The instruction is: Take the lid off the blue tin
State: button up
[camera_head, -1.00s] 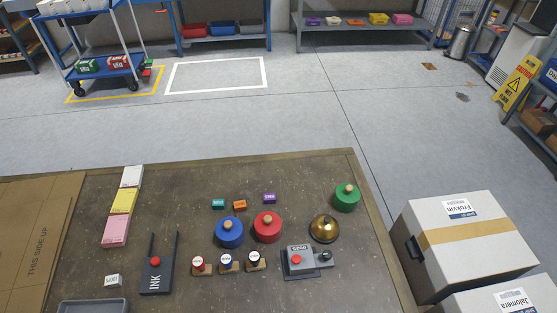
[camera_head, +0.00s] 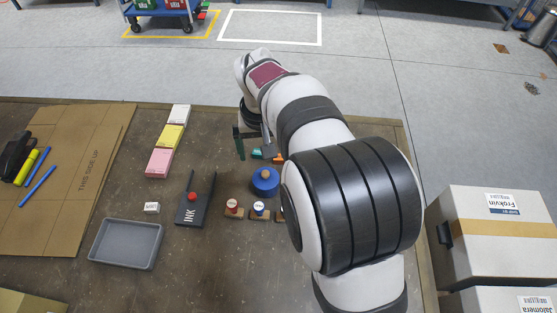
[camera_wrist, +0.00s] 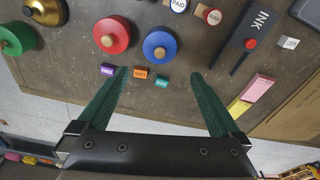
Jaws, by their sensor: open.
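The blue tin (camera_head: 264,184) stands on the table with its lid on. The lid is blue with a round wooden knob (camera_head: 265,174). In the wrist view the blue tin (camera_wrist: 160,46) lies beyond my fingertips, upper middle, between the red tin and the ink pad. My gripper (camera_wrist: 158,75) is open and empty, with its two green fingers spread wide. In the head view my gripper (camera_head: 252,142) hangs behind the blue tin, apart from it. My arm hides the right part of the table there.
A red tin (camera_wrist: 111,36) stands beside the blue one, and a green tin (camera_wrist: 15,38) and brass bell (camera_wrist: 45,8) are farther left. Small purple, orange and teal blocks (camera_wrist: 162,81) lie between my fingers and the tins. Stamps (camera_head: 258,210) stand in front of the blue tin.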

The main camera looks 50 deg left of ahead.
aim_at(265, 174)
jog(key=f, duration=0.7)
jog(key=a+f, duration=0.1)
jog(key=f, duration=0.3)
jog(key=shift+w+f, duration=0.1)
jog(key=shift+w, duration=0.25)
jog(key=c, duration=1.1)
